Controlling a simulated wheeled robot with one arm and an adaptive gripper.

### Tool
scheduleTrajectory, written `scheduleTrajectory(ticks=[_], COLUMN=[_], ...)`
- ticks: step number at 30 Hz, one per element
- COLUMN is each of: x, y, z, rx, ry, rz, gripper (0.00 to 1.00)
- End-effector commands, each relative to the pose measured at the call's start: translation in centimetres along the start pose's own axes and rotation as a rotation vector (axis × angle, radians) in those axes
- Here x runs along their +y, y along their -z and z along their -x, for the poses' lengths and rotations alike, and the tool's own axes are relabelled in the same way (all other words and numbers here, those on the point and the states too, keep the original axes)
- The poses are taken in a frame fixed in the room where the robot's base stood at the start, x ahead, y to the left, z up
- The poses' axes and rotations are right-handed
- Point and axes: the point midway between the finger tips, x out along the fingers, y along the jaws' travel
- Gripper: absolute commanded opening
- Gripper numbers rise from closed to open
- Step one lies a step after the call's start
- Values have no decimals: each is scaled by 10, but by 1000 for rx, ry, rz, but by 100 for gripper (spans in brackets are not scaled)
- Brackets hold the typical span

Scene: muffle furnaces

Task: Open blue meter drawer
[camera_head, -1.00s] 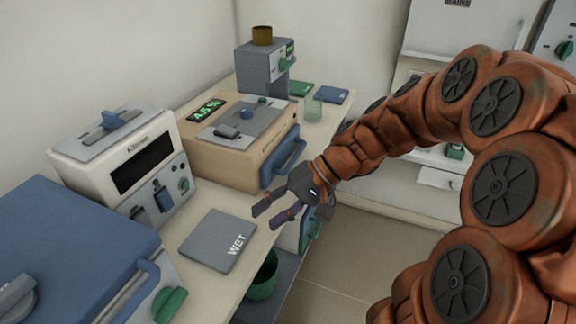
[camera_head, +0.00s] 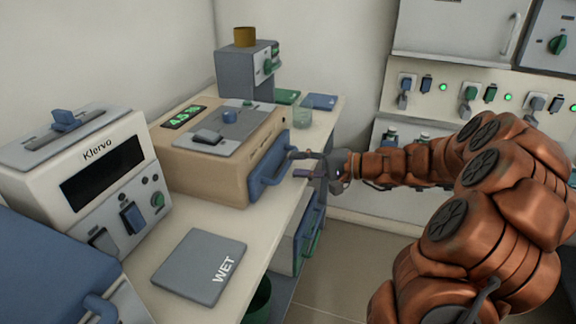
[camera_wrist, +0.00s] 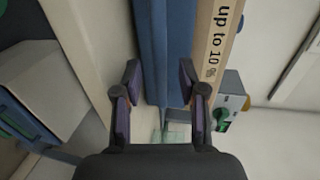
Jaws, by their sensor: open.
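The beige meter (camera_head: 222,170) stands on the counter, with a grey top and a green lit display. Its blue drawer front with a blue handle (camera_head: 268,177) faces right and looks closed. My gripper (camera_head: 294,163) is open, its fingers pointing left at the handle. In the wrist view, my two dark fingers (camera_wrist: 160,75) are spread, and the blue handle (camera_wrist: 150,45) runs up the picture between their lines. The beige edge reads "up to 10 %". I cannot tell whether a finger touches the handle.
A white Klervo device (camera_head: 88,170) and a grey WET pad (camera_head: 200,264) are nearer on the counter. A grey machine (camera_head: 246,75) with a brown cup and a clear glass (camera_head: 302,117) stand behind. Blue and green drawers are under the counter; floor to the right is open.

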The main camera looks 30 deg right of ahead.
Motion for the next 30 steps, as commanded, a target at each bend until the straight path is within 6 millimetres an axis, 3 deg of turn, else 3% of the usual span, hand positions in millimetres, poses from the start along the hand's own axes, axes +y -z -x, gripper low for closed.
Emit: scheduleTrajectory(ticks=[3, 9, 19, 30], x=[0, 0, 1, 1], y=[-1, -1, 1, 0], z=[-17, -33, -35, -35], rx=[-4, -3, 1, 1], ry=[0, 0, -1, -1], rz=[1, 0, -1, -1], gripper=[41, 41, 41, 4])
